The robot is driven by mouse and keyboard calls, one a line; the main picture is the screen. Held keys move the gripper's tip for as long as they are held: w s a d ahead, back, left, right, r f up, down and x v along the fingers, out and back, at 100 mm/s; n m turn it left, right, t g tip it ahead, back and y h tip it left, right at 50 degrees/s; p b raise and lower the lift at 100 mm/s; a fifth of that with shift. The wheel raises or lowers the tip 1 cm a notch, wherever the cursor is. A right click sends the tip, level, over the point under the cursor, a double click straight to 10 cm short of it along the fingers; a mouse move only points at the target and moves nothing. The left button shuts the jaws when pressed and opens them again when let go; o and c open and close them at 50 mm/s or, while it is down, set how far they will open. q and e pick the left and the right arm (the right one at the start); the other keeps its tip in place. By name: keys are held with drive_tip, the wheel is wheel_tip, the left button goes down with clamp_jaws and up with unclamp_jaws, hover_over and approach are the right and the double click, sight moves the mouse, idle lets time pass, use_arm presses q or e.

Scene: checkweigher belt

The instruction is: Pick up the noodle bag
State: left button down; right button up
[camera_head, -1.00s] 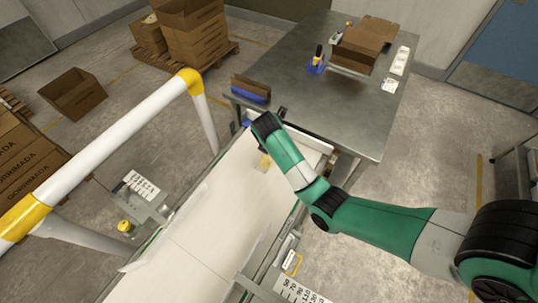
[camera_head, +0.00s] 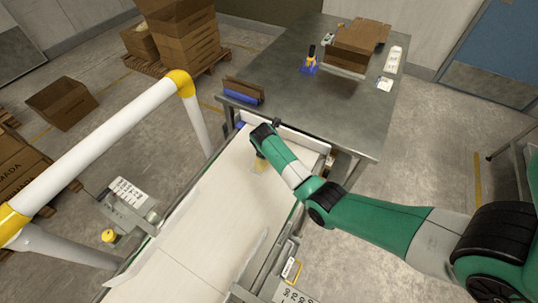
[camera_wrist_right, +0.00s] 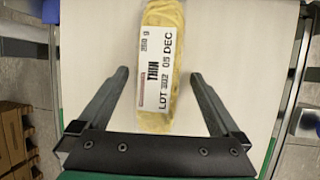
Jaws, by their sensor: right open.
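The noodle bag (camera_wrist_right: 176,30) is a long, clear pack of yellow noodles with a white label reading "THIN" and a lot number. It lies on the pale conveyor belt. In the head view only a small yellowish part of it (camera_head: 260,166) shows beside my right gripper. My right gripper (camera_wrist_right: 160,76) is open, its two dark fingers on either side of the bag's near part in the wrist view, with gaps to both sides. The bag looks untouched. In the head view the fingers are mostly hidden behind my wrist. My left gripper is out of view.
The belt (camera_head: 215,215) is otherwise largely clear, with metal side rails. A steel table (camera_head: 290,95) beyond its end holds an open cardboard box (camera_head: 356,45) and a blue holder (camera_head: 310,65). A white and yellow guard rail (camera_head: 110,135) stands at left.

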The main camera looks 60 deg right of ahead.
clamp_jaws()
idle(0.5)
drive_tip(key=shift+r, duration=0.1)
drive_tip(key=shift+r+p, duration=0.35)
drive_tip(key=shift+r, duration=0.15)
wheel_tip(320, 180, up, 27)
drive_tip(key=p, duration=1)
drive_tip(key=shift+p, duration=0.3)
